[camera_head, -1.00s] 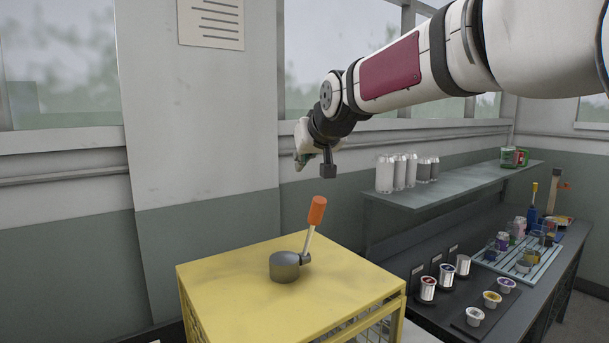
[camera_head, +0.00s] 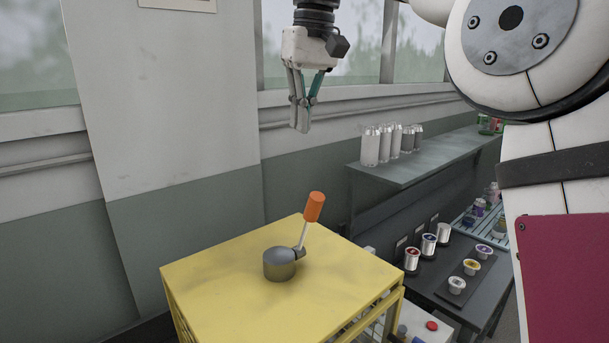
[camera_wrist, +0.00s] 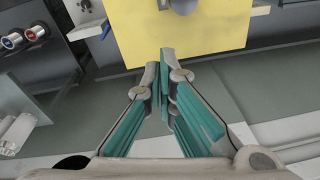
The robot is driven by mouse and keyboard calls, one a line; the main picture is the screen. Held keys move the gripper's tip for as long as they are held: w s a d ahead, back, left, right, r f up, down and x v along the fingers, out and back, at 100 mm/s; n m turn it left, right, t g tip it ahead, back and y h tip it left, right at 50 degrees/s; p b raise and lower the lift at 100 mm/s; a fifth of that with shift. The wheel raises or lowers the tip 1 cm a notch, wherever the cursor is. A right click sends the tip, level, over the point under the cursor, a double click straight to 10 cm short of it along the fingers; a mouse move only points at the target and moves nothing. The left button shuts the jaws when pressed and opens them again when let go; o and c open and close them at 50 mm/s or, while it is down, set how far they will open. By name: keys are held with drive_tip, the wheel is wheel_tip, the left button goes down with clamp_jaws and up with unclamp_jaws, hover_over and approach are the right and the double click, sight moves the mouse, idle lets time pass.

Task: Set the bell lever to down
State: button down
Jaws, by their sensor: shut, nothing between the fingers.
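The bell lever (camera_head: 311,217) has an orange grip and a pale rod, and rises from a grey round hub (camera_head: 279,264) on top of a yellow box (camera_head: 215,290). It is tilted upward, leaning slightly right. My gripper (camera_head: 302,130) points down in the head view, above and behind the lever, with a clear gap between them. Its fingers are shut and hold nothing. In the wrist view my gripper (camera_wrist: 163,55) shows its fingertips together in front of the yellow box (camera_wrist: 205,38). The hub (camera_wrist: 183,5) is cut off at the top edge there, and the orange grip is out of view.
A grey shelf (camera_head: 420,163) with several clear cups (camera_head: 385,143) stands behind right. A lower dark bench (camera_head: 440,285) holds several small pots. The wall and windows lie behind the box. A red button (camera_head: 432,325) shows right of the box.

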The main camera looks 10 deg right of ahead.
sight(307, 222)
wheel_tip(307, 222, down, 11)
drive_tip(key=s+p, duration=0.3)
drive_tip(key=p, duration=0.1)
drive_tip(key=shift+d+r, duration=0.15)
drive_tip(key=shift+d, duration=0.05)
